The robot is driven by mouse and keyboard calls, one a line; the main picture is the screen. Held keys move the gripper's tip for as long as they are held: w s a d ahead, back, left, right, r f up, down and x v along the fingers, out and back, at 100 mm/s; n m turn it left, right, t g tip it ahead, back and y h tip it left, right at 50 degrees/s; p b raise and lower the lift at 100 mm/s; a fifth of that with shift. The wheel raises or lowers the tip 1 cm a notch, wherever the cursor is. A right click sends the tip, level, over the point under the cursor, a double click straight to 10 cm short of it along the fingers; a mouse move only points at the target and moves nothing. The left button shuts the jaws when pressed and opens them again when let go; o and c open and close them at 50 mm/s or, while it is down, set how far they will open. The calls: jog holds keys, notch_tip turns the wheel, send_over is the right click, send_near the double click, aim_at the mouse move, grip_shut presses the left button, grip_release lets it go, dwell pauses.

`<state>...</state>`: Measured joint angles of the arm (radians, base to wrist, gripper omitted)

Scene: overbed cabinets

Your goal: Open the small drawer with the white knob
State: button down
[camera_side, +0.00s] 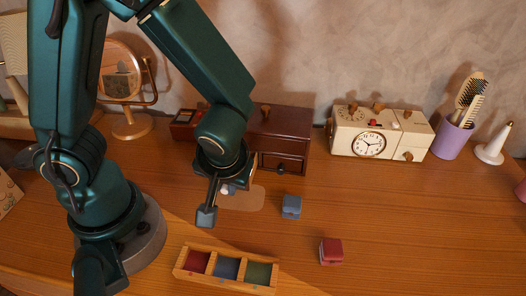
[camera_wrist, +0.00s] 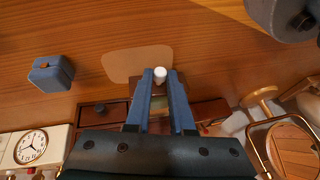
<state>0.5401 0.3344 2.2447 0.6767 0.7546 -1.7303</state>
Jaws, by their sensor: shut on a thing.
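A dark brown cabinet (camera_side: 280,125) stands against the wall. It also shows in the wrist view. Its right small drawer (camera_side: 282,162) has a dark knob (camera_wrist: 99,108) and looks closed. My gripper (camera_side: 216,203) is in front of the cabinet's left part. In the wrist view my gripper (camera_wrist: 160,82) has its blue fingers shut on the white knob (camera_wrist: 161,76), which shows between the tips. The knob (camera_side: 226,188) is partly covered in the side view. The drawer behind it is mostly hidden by my fingers, so I cannot tell how far out it stands.
A tan patch (camera_side: 244,199) lies before the cabinet. A blue box (camera_side: 291,206), a red box (camera_side: 331,251) and a wooden tray (camera_side: 185,273) with coloured compartments are on the table. A cream clock cabinet (camera_side: 382,131) stands right. A mirror (camera_side: 121,72) stands left.

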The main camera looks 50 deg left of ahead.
jog(key=c, duration=0.8)
grip_release()
jog(key=shift+o, duration=0.2)
jog(key=shift+v, duration=2.6)
notch_tip(320, 180, up, 9)
jog(key=s+a+m+t+h, duration=0.2)
jog(key=m+t+h, duration=0.1)
jog(key=m, duration=0.4)
jog(key=shift+a+f+t+h, duration=0.2)
jog(key=shift+t+h, duration=0.1)
jog(key=shift+h, duration=0.6)
